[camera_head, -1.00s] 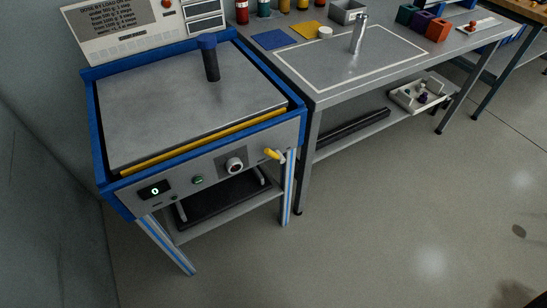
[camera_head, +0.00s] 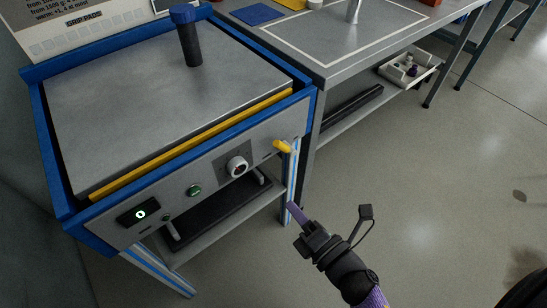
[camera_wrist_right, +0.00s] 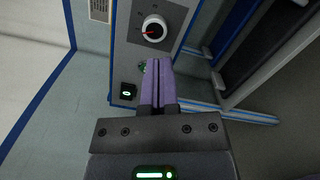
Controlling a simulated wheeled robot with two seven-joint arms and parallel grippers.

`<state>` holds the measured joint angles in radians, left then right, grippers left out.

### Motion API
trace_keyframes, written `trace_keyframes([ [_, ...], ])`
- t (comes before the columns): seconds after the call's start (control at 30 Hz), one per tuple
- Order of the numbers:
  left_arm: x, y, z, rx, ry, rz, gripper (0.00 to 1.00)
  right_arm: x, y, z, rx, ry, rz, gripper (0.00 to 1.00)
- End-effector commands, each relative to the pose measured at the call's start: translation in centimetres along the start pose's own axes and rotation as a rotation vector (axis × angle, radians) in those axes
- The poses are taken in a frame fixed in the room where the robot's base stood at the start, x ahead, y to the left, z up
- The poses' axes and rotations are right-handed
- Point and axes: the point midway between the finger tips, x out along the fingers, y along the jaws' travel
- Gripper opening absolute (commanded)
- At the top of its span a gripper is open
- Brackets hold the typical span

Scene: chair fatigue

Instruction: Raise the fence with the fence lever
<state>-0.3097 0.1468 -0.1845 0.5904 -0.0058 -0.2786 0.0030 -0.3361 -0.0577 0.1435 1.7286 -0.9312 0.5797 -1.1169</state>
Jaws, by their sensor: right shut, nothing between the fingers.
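The fence lever is a short yellow handle (camera_head: 281,146) at the right end of the machine's grey front panel. The fence seems to be the yellow bar (camera_head: 205,144) along the front edge of the grey top plate, lying low against it. My right gripper (camera_head: 292,209) is in front of the machine, below the lever and apart from it. Its purple fingers also show in the right wrist view (camera_wrist_right: 158,82), shut together with nothing between them, facing the front panel. The lever is not seen in the wrist view. My left gripper is not in view.
The front panel carries a dial (camera_head: 237,166), a green button (camera_head: 194,190) and a display (camera_head: 139,212) reading 0. A blue-capped black post (camera_head: 190,40) stands on the plate. A grey workbench (camera_head: 345,45) adjoins on the right.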

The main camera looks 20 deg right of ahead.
Motion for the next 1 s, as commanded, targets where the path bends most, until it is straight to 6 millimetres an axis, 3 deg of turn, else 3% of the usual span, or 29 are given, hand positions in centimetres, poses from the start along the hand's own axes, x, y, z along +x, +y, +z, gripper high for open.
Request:
trace_keyframes([
  [0.17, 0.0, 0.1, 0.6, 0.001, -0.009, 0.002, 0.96, 0.3, 0.0, 0.0, 0.003, 0.000, -0.001, 0.00],
  [0.27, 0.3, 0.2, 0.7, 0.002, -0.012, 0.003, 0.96, 1.6, -0.1, 0.0, 0.004, 0.000, 0.000, 0.00],
  [0.67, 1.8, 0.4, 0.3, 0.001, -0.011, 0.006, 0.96, 10.2, -0.2, -0.1, 0.005, 0.000, -0.001, 0.00],
  [0.8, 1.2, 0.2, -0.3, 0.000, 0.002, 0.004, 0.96, 10.7, 0.0, 2.4, 0.001, -0.001, -0.002, 0.00],
  [1.0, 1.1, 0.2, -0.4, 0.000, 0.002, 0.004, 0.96, 11.0, -0.1, 3.8, 0.005, -0.001, -0.003, 0.00],
])
